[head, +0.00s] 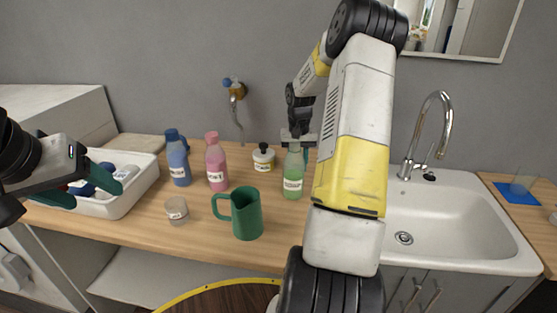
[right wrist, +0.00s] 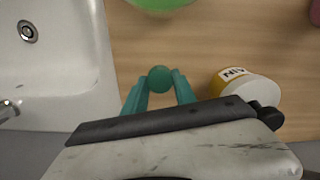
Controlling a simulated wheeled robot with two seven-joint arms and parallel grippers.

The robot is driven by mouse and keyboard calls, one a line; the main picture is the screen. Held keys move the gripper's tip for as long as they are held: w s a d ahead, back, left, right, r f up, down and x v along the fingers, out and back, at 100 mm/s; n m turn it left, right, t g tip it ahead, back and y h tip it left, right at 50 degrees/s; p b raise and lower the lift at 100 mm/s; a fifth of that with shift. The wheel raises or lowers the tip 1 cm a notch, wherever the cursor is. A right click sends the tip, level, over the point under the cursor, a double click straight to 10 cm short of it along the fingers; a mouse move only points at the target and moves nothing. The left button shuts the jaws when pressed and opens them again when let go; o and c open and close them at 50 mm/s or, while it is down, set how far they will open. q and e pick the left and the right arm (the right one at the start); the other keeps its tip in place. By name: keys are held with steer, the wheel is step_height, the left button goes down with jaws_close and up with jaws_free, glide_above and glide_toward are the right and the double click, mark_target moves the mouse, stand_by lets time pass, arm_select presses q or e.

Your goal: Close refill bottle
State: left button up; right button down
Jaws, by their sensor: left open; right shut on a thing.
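The green refill bottle (head: 293,175) stands upright on the wooden counter, with a white label on its front. My right gripper (head: 298,138) is beyond its top in the head view. In the right wrist view my right gripper (right wrist: 159,88) is shut on a small round teal cap (right wrist: 160,78). Part of the green bottle (right wrist: 160,4) shows at the top edge of that view, apart from the cap. The bottle's mouth is hard to make out. My left gripper (head: 103,188) is open and empty in front of the white tray.
A blue bottle (head: 178,160), a pink bottle (head: 216,165), a yellow-and-white jar (head: 263,158), a small clear jar (head: 176,211) and a green jug (head: 247,216) stand on the counter. A white tray (head: 125,205) is at left, the sink (head: 460,225) at right.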

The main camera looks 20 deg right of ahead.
step_height(320, 180, up, 9)
steer(key=shift+r, duration=0.2)
stand_by(0.4)
